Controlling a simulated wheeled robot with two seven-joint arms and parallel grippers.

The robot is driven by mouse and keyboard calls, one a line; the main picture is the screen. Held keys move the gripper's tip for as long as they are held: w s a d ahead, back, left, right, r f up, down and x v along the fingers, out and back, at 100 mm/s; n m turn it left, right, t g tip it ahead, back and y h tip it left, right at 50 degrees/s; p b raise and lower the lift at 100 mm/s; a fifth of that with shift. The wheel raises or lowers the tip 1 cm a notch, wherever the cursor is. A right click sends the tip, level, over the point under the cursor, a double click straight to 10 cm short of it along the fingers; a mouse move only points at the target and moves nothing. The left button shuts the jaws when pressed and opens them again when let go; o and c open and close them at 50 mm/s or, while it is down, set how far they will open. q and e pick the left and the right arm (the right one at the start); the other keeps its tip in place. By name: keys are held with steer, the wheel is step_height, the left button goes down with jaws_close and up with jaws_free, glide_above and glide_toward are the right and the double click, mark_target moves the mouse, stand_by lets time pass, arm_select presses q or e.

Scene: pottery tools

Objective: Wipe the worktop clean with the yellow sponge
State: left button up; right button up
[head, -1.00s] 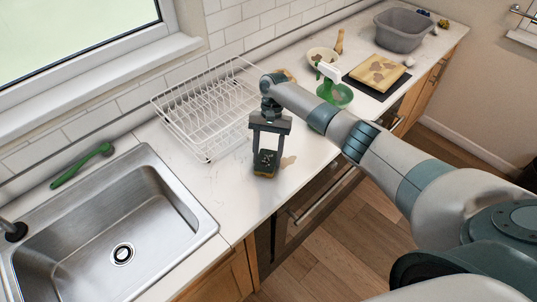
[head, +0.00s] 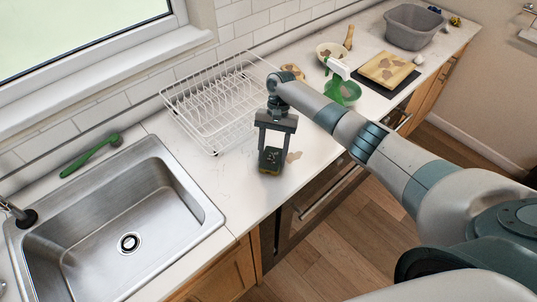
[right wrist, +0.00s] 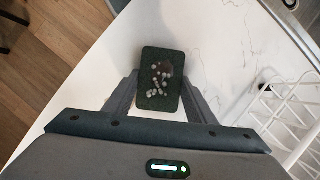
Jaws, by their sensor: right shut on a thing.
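A brown smear (head: 294,157) lies on the white worktop just right of the sponge. Whether the sponge touches the worktop is hard to tell. My left gripper is not in view.
A white dish rack (head: 215,110) stands behind and left of the gripper, and the sink (head: 110,225) is farther left. A green spray bottle (head: 343,92), a bowl (head: 331,50), a stained board (head: 389,69) and a grey tub (head: 412,28) stand to the right.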

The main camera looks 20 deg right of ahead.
mark_target(290, 160)
steer(key=shift+s+d, duration=0.2)
steer(key=shift+d, duration=0.65)
steer(key=shift+s+d, duration=0.2)
steer(key=shift+d, duration=0.65)
steer(key=shift+s+d, duration=0.2)
steer(key=shift+d, duration=0.65)
steer(key=shift+w+d+f+b, duration=0.1)
steer(key=shift+w+d+b, duration=0.25)
steer(key=shift+d, duration=0.4)
steer(key=shift+w+d+b, duration=0.2)
steer(key=shift+d+b, duration=0.15)
steer(key=shift+d, duration=0.3)
steer(key=shift+w+d+b, duration=0.25)
steer(key=shift+d+b, duration=0.05)
steer(key=shift+d, duration=0.4)
steer(key=shift+w+d+b, duration=0.2)
steer(key=shift+d+b, duration=0.15)
steer(key=shift+d, duration=0.3)
